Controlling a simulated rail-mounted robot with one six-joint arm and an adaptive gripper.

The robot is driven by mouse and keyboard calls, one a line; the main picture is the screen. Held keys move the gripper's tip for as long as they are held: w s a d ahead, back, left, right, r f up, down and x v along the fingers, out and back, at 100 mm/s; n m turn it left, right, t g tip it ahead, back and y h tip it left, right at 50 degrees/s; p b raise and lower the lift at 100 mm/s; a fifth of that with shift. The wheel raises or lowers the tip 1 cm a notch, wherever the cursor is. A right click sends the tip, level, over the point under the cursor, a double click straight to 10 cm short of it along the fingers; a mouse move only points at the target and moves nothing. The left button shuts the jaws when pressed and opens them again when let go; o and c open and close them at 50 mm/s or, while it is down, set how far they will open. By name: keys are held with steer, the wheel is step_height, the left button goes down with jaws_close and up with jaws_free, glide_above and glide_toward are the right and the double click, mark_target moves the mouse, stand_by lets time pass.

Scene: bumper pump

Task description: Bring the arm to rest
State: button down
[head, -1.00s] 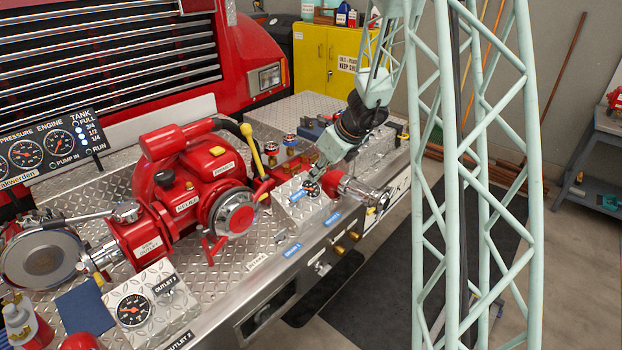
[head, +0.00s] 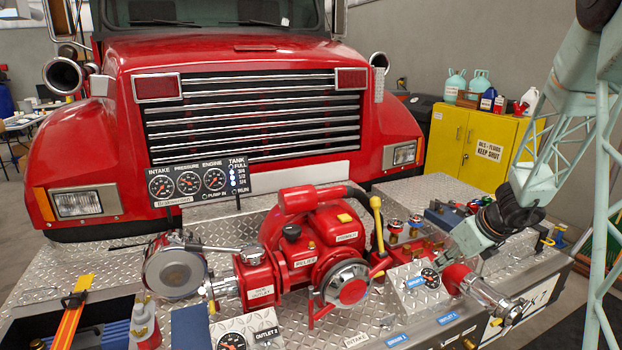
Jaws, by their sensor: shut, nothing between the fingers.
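My gripper (head: 438,264) hangs at the end of my pale green arm on the right of the head view. It points down and left, just above the small gauge panel (head: 412,281) on the bumper. Its fingers look shut and empty. I cannot tell whether the fingertips touch the panel's gauge. The red pump (head: 318,243) stands to the left of the gripper on the diamond-plate bumper (head: 218,235). A red fitting with a chrome end (head: 490,296) lies just below and right of the gripper.
Small valves with round knobs (head: 395,227) stand behind the gripper. A yellow cabinet (head: 475,148) is at the back right. The truck's grille (head: 250,110) and gauge board (head: 188,183) rise behind the pump. A second gauge panel (head: 240,332) is at front left.

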steer(key=s+a+r+n+g+y+b, duration=0.1)
steer(key=s+a+r+n, duration=1.6)
steer(key=a+r, duration=0.4)
steer(key=s+a+r+n+h+b, duration=0.1)
steer(key=s+n, duration=0.6)
steer(key=s, duration=0.8)
steer(key=s+a+r+n+h+b, duration=0.1)
steer(key=s+n, duration=0.6)
steer(key=s, duration=0.9)
steer(key=shift+a+r+n+g+h, duration=0.3)
steer(key=shift+r+n+g+h, duration=0.15)
steer(key=shift+r, duration=0.3)
steer(key=c, duration=3.4)
jaws_free()
